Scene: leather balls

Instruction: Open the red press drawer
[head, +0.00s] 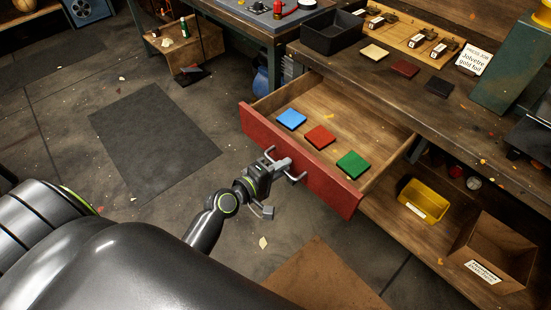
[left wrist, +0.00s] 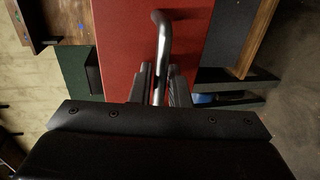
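The red-fronted drawer (head: 327,184) is pulled well out from under the workbench, with its wooden inside showing. Blue (head: 291,119), red (head: 320,137) and green (head: 353,165) square pads lie in it. A grey metal bar handle (head: 297,178) is on its front. My left gripper (head: 285,165) is at the handle, its fingers closed around the bar. In the left wrist view, the handle (left wrist: 163,40) runs between the two dark fingers of the gripper (left wrist: 160,85), in front of the red drawer front (left wrist: 115,45). My right gripper is out of view.
The workbench top (head: 345,70) carries a black bin (head: 331,34) and coloured pads. A yellow bin (head: 424,199) and a cardboard box (head: 492,250) stand on the lower shelf.

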